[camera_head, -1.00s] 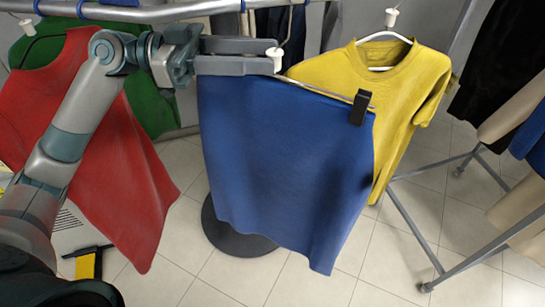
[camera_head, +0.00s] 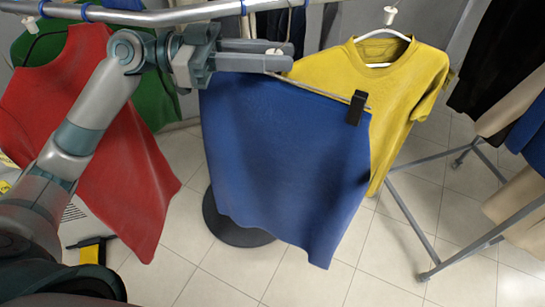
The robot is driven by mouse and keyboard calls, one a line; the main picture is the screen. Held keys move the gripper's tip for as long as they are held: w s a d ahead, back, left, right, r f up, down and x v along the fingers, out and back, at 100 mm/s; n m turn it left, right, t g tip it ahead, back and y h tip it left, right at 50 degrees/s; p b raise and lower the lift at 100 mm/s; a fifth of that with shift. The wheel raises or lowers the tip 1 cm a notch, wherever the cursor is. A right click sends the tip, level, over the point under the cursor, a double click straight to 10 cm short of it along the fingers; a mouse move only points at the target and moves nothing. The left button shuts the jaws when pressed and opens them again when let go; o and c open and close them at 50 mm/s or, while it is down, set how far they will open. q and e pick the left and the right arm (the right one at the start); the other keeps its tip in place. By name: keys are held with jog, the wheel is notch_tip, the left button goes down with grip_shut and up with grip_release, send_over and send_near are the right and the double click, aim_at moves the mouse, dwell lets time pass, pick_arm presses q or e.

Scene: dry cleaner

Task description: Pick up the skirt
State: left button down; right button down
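The blue skirt (camera_head: 280,160) hangs at a tilt from a clip hanger, its right side lower. The hanger's black clip (camera_head: 355,107) grips the waistband at the right. My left gripper (camera_head: 278,54) reaches in from the left at the hanger's top, above the waistband. Its two fingers lie one on each side of the hanger's neck, close together, and appear shut on it. The fingers hide the left part of the hanger and its left clip. My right gripper is not in view.
A yellow shirt (camera_head: 405,80) hangs close behind the skirt's right side. Red (camera_head: 100,140) and green (camera_head: 155,100) garments hang at the left, behind my arm. A metal rail (camera_head: 130,14) crosses the top. A rack with dark and beige clothes (camera_head: 505,110) stands right.

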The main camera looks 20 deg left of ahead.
aim_at(283, 110)
pick_arm(q)
jog(key=shift+r, duration=0.15)
